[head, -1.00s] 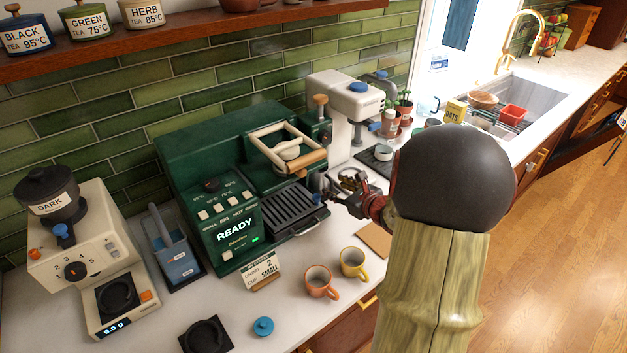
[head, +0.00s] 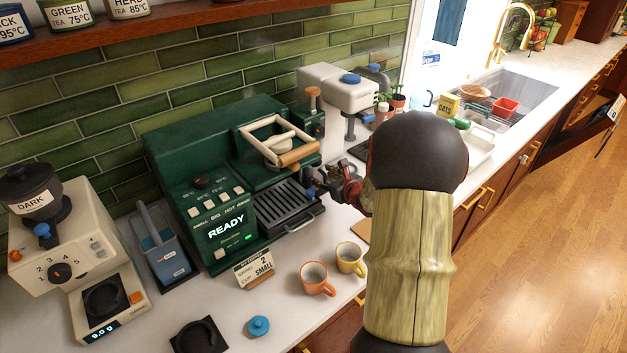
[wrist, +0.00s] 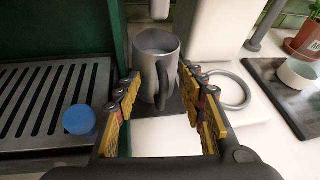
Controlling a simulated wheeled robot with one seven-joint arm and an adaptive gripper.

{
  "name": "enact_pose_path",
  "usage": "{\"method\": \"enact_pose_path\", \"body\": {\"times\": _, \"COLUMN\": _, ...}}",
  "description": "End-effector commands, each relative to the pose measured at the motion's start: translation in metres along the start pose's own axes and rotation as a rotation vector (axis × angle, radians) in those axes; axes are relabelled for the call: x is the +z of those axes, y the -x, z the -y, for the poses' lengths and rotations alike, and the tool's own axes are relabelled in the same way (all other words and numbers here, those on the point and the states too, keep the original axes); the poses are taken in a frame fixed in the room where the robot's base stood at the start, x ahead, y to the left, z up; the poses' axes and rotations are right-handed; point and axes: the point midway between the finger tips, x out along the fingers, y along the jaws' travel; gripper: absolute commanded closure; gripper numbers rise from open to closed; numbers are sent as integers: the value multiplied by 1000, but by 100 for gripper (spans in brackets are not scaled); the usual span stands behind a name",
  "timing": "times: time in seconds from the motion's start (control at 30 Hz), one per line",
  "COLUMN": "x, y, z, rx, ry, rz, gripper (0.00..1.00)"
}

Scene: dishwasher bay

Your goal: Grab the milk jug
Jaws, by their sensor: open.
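The milk jug (wrist: 155,42) is a grey metal jug with a dark handle (wrist: 163,84). In the wrist view it stands upright just ahead of my gripper (wrist: 162,83), with the handle toward me. My gripper is open and empty, its yellow-padded fingers on either side of the handle's line. I cannot tell whether they touch the jug. In the head view my gripper (head: 326,184) is beside the right end of the green coffee machine (head: 215,140). The jug cannot be made out there.
The machine's drip tray (wrist: 50,100) is close on the left, with a round blue knob (wrist: 79,119) near the left finger. A grey ring (wrist: 230,90) lies on the right. An orange cup (head: 316,280) and a yellow cup (head: 350,258) stand on the counter in front.

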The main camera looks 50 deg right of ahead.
Motion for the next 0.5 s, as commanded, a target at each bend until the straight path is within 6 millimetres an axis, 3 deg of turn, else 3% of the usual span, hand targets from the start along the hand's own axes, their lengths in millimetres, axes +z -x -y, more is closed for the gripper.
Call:
{"method": "enact_pose_path", "body": {"times": 0.07, "x": 0, "y": 0, "z": 0, "rx": 0, "ry": 0, "rz": 0, "gripper": 60}}
{"method": "enact_pose_path", "body": {"times": 0.5, "x": 0, "y": 1, "z": 0, "rx": 0, "ry": 0, "rz": 0, "gripper": 85}}
